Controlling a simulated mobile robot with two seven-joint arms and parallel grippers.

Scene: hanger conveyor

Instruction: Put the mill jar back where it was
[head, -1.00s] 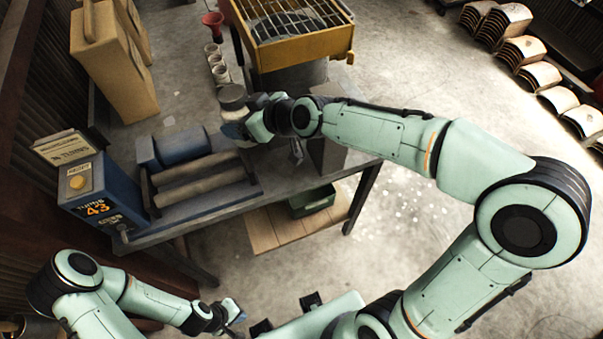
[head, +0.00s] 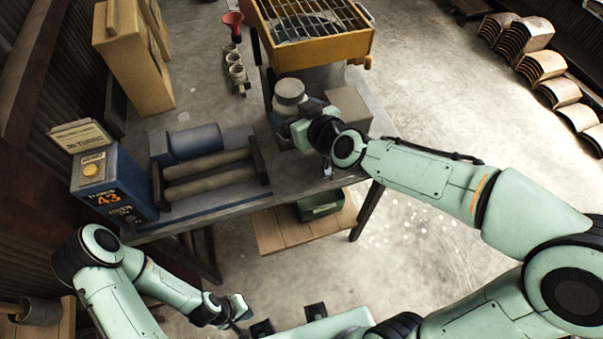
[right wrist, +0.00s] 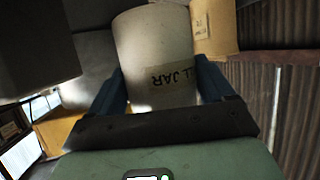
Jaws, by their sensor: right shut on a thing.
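The mill jar (head: 289,92) is a pale grey cylinder with a lid, on the far right part of the bench in the head view. My right gripper (head: 291,119) is shut on it from the near side. In the right wrist view the jar (right wrist: 150,45) stands between the two blue fingers, its label reading upside down. Whether its base touches anything is hidden. The roller mill (head: 210,172), with two bare rollers, lies left of the jar. My left gripper (head: 240,310) hangs low in front of the bench, empty; its fingers are too small to judge.
A yellow sieve tray (head: 318,50) stands behind the jar, with a grey block (head: 349,108) to its right. A red funnel (head: 233,20) and small cups (head: 236,70) are behind left. A blue counter box (head: 108,185) showing 43 stands left of the mill.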

